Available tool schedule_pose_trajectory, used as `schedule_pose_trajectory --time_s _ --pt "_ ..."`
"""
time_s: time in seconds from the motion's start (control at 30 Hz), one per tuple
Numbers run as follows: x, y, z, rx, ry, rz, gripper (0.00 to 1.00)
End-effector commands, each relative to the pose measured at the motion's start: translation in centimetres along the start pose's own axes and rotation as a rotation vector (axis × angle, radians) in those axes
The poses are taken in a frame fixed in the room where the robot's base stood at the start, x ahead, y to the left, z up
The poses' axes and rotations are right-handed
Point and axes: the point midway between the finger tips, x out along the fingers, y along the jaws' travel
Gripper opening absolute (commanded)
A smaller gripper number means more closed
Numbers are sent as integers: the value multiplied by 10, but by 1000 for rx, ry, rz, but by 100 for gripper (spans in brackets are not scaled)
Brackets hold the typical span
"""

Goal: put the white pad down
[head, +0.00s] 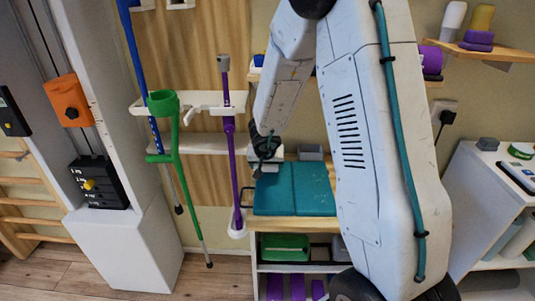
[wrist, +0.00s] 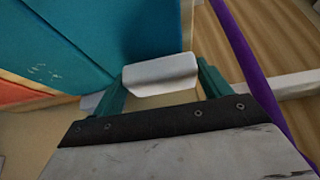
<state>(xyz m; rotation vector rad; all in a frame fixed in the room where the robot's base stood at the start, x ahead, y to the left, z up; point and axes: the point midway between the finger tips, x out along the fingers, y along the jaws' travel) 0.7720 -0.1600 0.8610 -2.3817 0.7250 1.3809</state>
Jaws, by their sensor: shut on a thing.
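The white pad (wrist: 160,72) is held between the two teal fingers of my gripper (wrist: 162,80) in the wrist view. In the head view my gripper (head: 266,148) is over the left back part of a folded teal mat (head: 312,190), and a small bit of white beside it looks like the pad (head: 277,154). The teal mat also shows at the upper left of the wrist view (wrist: 60,45). I cannot tell whether the pad touches anything below it. My arm hides part of the mat's right side.
The mat lies on a wooden-topped unit (head: 265,224) with a green tray (head: 285,247) below. A purple stick (head: 230,150) stands close on the left, with a green crutch (head: 175,170) beyond it. A grey box (head: 311,152) is behind the mat. A white cabinet (head: 480,190) stands at right.

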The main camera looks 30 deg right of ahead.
Motion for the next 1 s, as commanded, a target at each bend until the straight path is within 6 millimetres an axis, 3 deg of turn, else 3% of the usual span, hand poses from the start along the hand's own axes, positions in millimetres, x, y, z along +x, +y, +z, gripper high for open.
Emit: schedule_pose_trajectory --time_s 0.3,0.5,0.67,1.0 --pt "50 7 -70 6 1 1 52" --pt "72 11 -101 3 1 1 52" --pt "78 13 -108 1 -1 2 52" --pt "106 12 -92 0 0 2 52"
